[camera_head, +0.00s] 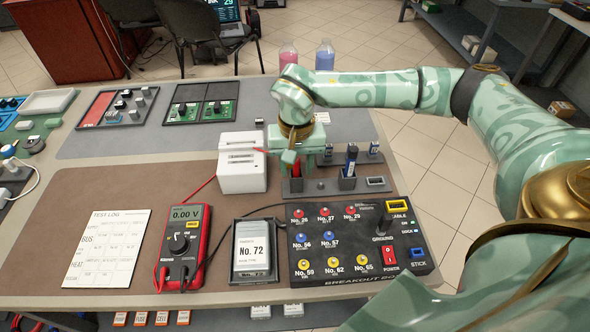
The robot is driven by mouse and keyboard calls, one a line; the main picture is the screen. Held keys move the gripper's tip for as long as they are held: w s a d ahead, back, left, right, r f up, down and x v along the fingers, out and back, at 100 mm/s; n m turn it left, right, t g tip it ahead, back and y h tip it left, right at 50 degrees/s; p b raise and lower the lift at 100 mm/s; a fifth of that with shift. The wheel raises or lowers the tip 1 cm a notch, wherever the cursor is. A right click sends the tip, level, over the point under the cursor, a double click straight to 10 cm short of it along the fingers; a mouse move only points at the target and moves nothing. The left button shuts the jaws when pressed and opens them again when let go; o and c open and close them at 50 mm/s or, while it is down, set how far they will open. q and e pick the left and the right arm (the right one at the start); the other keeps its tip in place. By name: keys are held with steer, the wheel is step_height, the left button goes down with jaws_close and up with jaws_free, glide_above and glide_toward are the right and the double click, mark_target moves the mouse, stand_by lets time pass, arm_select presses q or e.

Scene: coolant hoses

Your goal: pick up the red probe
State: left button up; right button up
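The red probe (297,169) stands in the left cup of a dark grey holder (322,187), mostly covered by my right gripper. Its red lead runs from the multimeter (184,245) and passes behind the white blocks. My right gripper (298,166) points down over that cup, with its pale green fingers on either side of the red probe. Whether the fingers press on the probe cannot be made out. The black probe (351,158) stands in the holder's right cup. My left gripper is not in view.
The breakout box (355,247) with coloured jacks lies in front of the holder.

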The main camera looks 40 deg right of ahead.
steer(key=shift+r, duration=0.15)
jaws_close()
steer(key=shift+r, duration=0.1)
step_height(320, 180, up, 10)
steer(key=p, duration=0.3)
